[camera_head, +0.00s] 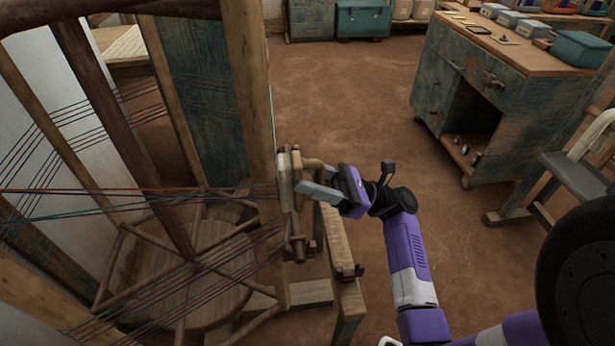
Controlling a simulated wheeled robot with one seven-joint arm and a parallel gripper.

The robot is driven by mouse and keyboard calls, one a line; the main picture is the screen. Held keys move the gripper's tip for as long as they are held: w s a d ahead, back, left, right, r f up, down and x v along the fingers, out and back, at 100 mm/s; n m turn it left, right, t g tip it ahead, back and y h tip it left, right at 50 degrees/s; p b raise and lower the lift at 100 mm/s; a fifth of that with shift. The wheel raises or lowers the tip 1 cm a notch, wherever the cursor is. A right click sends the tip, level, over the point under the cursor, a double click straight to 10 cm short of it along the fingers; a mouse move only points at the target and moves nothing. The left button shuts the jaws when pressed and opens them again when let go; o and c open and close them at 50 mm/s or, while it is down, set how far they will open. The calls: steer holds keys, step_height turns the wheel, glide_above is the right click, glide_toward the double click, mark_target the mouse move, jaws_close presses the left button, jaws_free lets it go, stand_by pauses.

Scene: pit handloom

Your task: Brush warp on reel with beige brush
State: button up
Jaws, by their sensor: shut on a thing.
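The wooden reel (181,226) stands at the left, a large frame of poles and crossed bars. The warp (130,192), several thin red, blue and green threads, runs across it in bands. My gripper (305,186) is at the reel's right side, by a thick upright post. It is shut on what looks like the beige brush (285,180), a pale upright block at the post's right edge. The bristles cannot be made out, and I cannot tell whether the brush touches the threads.
A wooden stand (343,262) is just below my gripper. A worn blue-green workbench (466,88) with boxes on top stands at the upper right, a grey-seated chair (580,172) at the right edge. The brown floor (340,90) between is clear.

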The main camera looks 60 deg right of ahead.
steer(key=w+d+b, duration=1.3)
steer(key=w+d, duration=0.2)
steer(key=d, duration=0.4)
steer(key=s+a+p, duration=0.4)
steer(key=a+p, duration=0.1)
steer(key=p, duration=0.2)
steer(key=s+a+p, duration=0.5)
steer(key=a+p, duration=0.1)
steer(key=p, duration=0.2)
steer(key=s+a+p, duration=0.4)
steer(key=a+p, duration=0.2)
steer(key=p, duration=0.1)
steer(key=shift+s+a+r+p, duration=0.15)
steer(key=shift+s+r+p, duration=0.05)
steer(key=shift+s+p, duration=0.2)
steer(key=shift+s+a+f+p, duration=0.15)
steer(key=shift+s+a+p, duration=0.65)
steer(key=shift+a, duration=0.25)
steer(key=s+d+b, duration=0.3)
steer(key=s+d, duration=0.3)
steer(key=s, duration=0.1)
steer(key=shift+s, duration=0.4)
stand_by(0.3)
